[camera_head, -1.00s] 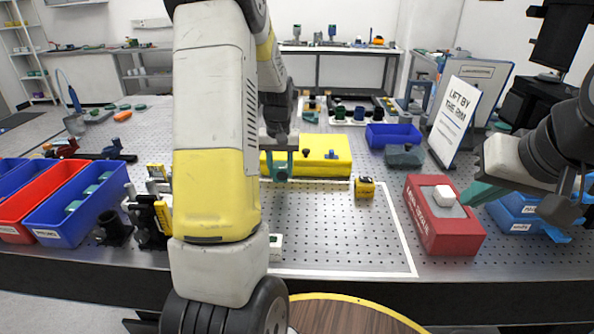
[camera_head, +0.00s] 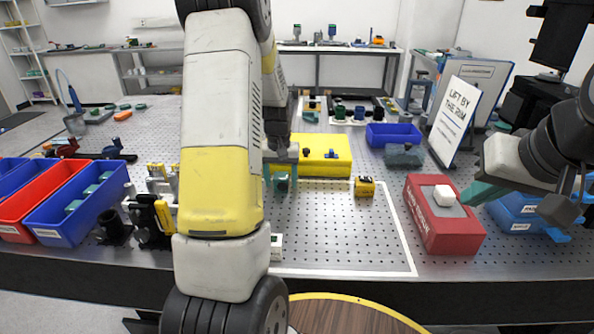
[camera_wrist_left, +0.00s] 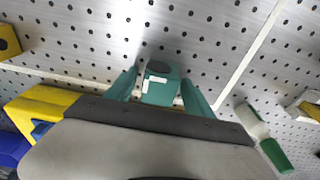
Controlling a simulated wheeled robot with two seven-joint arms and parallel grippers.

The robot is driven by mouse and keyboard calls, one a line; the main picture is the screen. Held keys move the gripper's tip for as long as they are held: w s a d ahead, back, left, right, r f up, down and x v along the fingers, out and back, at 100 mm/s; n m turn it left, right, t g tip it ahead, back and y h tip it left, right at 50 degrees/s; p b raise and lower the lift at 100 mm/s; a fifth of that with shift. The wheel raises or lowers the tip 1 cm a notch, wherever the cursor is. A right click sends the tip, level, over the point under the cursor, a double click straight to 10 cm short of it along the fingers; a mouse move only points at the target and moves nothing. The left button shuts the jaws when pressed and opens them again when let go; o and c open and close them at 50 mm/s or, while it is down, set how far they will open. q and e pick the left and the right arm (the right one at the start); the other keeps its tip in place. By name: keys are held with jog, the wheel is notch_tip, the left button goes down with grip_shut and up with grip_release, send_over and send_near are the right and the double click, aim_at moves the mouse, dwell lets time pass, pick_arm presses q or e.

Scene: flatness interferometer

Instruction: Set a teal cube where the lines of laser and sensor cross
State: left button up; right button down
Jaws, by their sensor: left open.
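A teal block (camera_wrist_left: 160,83) with a dark round top patch and a white L-shaped mark sits between the fingers of my left gripper (camera_wrist_left: 162,92) in the left wrist view. The fingers are open, one on each side; contact cannot be told. In the head view the left gripper (camera_head: 281,178) points down with the teal block (camera_head: 283,184) partly visible between its fingers, near the far white tape line. A yellow-and-black device (camera_head: 365,187) stands to its right; I cannot tell whether it is laser or sensor. My right gripper (camera_head: 482,193) is beside the red box, its opening unclear.
A yellow block (camera_head: 322,168) lies behind the left gripper. White tape (camera_head: 400,232) outlines a mostly clear perforated area. Blue (camera_head: 62,222) and red bins stand left. My left arm hides much of the table.

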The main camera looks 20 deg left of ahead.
aim_at(280, 178)
pick_arm(q)
jog(key=r, duration=0.7)
jog(key=s+r, duration=0.1)
jog(key=r, duration=0.3)
jog(key=shift+s+d+r, duration=0.1)
jog(key=shift+d, duration=0.05)
jog(key=s+d+r+m+t+h, duration=0.2)
jog(key=s+d+r+t, duration=0.1)
jog(key=s+d+r, duration=0.7)
jog(key=s+d+r+m+t, duration=0.1)
jog(key=s+d, duration=0.2)
jog(key=s, duration=1)
jog(key=shift+s+d+r+m+t+h, duration=0.15)
jog(key=shift+s+m+t+h, duration=0.15)
jog(key=shift+t, duration=0.1)
